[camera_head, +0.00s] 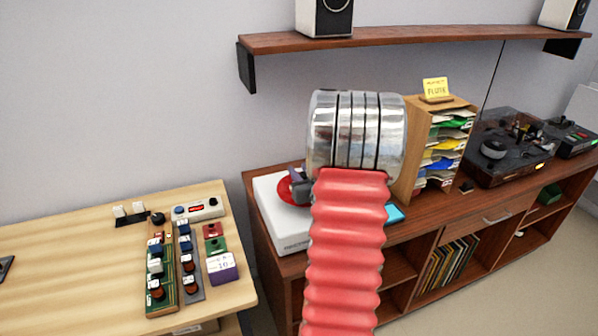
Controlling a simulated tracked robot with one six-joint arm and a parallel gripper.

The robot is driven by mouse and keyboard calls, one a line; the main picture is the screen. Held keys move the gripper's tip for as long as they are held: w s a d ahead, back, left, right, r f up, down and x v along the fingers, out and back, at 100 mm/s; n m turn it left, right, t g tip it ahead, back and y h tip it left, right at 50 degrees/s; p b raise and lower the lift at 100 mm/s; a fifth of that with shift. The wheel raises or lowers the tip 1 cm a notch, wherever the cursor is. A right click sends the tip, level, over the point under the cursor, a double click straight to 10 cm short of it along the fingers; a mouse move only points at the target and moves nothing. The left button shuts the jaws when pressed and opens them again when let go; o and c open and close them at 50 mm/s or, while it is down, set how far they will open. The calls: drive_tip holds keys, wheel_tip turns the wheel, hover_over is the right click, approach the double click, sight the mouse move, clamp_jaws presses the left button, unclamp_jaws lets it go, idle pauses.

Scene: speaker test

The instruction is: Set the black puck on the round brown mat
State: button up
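My arm, with red bellows and a silver banded section, rises through the middle of the view and hides what lies behind it. A dark grey piece at its left edge may be part of my gripper; its fingers cannot be made out. A small black round thing (158,219) on the pale wooden table may be the puck. Another small dark thing (466,187) lies on the brown cabinet, too small to tell. I cannot make out a round brown mat.
A white unit (284,230) with a red disc (287,190) stands on the cabinet, partly behind my arm. A letter rack (440,150) and a turntable (508,148) stand to the right. Button panels (160,270) and a purple box (222,268) sit on the left table. A shelf (420,37) hangs above.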

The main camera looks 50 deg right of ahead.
drive_tip(key=o, duration=0.4)
drive_tip(key=v, duration=1.4)
drive_tip(key=shift+w, duration=0.1)
drive_tip(key=shift+a, duration=0.1)
idle(0.4)
